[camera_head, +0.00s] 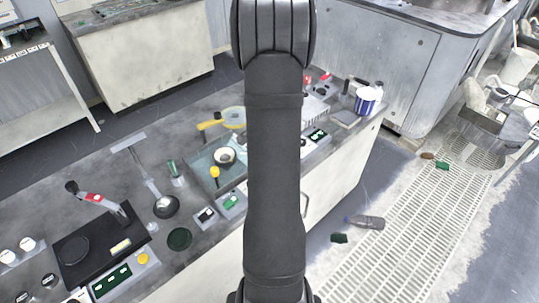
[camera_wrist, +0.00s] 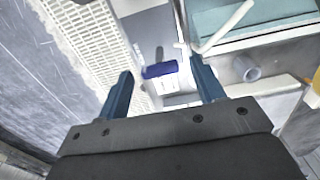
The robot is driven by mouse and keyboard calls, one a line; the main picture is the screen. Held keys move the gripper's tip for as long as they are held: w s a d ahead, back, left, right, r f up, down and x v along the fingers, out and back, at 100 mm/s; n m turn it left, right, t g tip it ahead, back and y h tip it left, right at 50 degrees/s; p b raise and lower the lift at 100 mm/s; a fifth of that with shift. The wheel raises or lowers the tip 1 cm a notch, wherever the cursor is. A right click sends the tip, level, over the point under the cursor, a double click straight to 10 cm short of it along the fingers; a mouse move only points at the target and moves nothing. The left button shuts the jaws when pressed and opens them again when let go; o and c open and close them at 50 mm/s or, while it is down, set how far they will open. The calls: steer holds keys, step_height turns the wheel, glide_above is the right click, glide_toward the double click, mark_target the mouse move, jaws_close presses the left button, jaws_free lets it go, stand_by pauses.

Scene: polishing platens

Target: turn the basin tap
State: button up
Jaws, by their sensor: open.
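The basin (camera_wrist: 285,38) shows at the upper right of the wrist view, with a teal inside and a pale rim. A white bent bar (camera_wrist: 226,28) reaches over its near left corner; it looks like the tap, but I cannot tell for sure. My gripper (camera_wrist: 160,68) is open, and nothing is seen held between its fingers. The right finger's tip is close to the bar's lower end in the picture; I cannot tell if they touch. In the head view the basin (camera_head: 200,167) is partly hidden behind my arm, and my gripper is hidden there.
A white and blue container (camera_wrist: 160,70) shows beyond the fingers. A short pale tube (camera_wrist: 246,69) lies right of them.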

steer(key=shift+r, duration=0.15)
step_height(320, 180, up, 17)
stand_by(0.4)
stand_by(0.3)
step_height(320, 180, down, 17)
steer(key=shift+f, duration=0.2)
stand_by(0.4)
steer(key=shift+r, duration=0.1)
